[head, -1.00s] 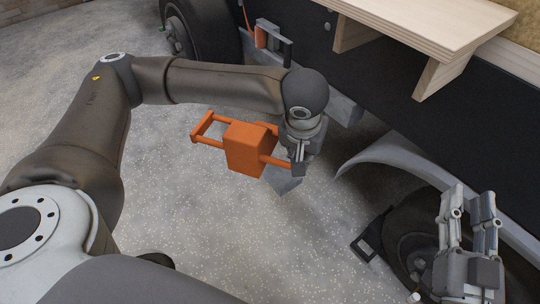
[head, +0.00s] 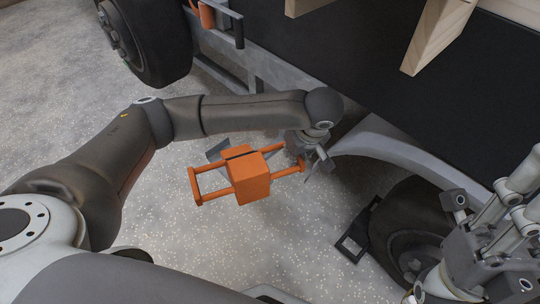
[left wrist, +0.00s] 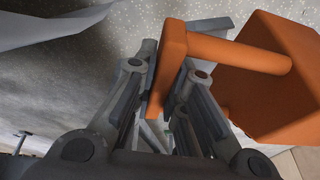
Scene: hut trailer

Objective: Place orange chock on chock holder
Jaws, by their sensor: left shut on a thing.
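The orange chock (head: 250,180) is a boxy block with bar handles on both sides and grey plate parts behind it. My left gripper (head: 312,165) is shut on its right-hand handle and holds it out over the floor. In the left wrist view the handle bar (left wrist: 172,65) lies between the fingers (left wrist: 165,95), with the orange block to the right. A dark bracket (head: 237,28) beside another orange piece (head: 206,14) on the trailer side may be the chock holder; I cannot tell for sure. My right gripper (head: 490,205) is empty at the right edge, fingers apart.
A trailer wheel (head: 145,40) stands at the upper left and another (head: 415,235) at the lower right under a grey fender (head: 400,148). A black frame (head: 357,230) lies by that wheel. Wooden supports (head: 440,35) jut out above.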

